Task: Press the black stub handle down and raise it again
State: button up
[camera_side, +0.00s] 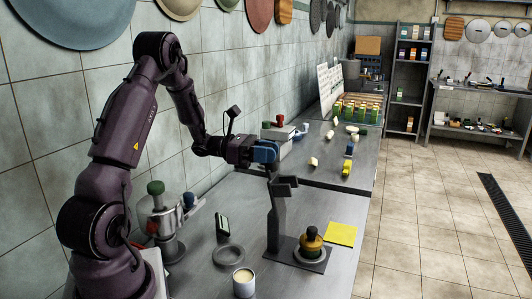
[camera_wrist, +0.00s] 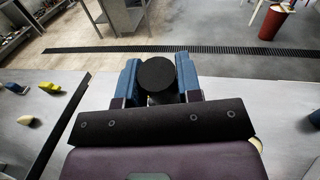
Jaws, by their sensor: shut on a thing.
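A dark grey stand (camera_side: 277,222) rises from a flat base plate (camera_side: 292,254) on the metal counter, with a short arm (camera_side: 287,182) jutting from its top. My gripper (camera_side: 268,153), with blue fingers, is level at the top of this stand. In the wrist view, the black stub handle (camera_wrist: 157,74) shows as a round black end between the two blue fingers of my gripper (camera_wrist: 159,82), which are shut on it. In the side view the fingers mostly hide the handle. A brass piece with a black top (camera_side: 312,240) sits in a ring on the base plate.
A yellow pad (camera_side: 341,234) lies right of the plate. A grey ring (camera_side: 229,255), a pale-filled tin (camera_side: 243,282) and a small dark upright item (camera_side: 222,226) stand to its left. A metal device with a green knob (camera_side: 156,187) is near my arm. Behind is another counter with food pieces.

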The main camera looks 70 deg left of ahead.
jog(key=w+d+f+m+g+y, duration=0.1)
jog(key=w+d+f+g+y, duration=0.2)
jog(key=w+d+g+y, duration=0.5)
jog(key=w+d+f+g+y, duration=0.3)
jog(key=f, duration=0.4)
jog(key=w+d+f+m+g+y, duration=0.1)
jog(key=w+d+f+g, duration=0.3)
jog(key=f, duration=0.4)
jog(key=shift+y, duration=0.9)
jog(key=shift+f, duration=0.1)
jog(key=o, duration=0.9)
jog(key=shift+o, duration=0.4)
jog(key=shift+w+d, duration=0.1)
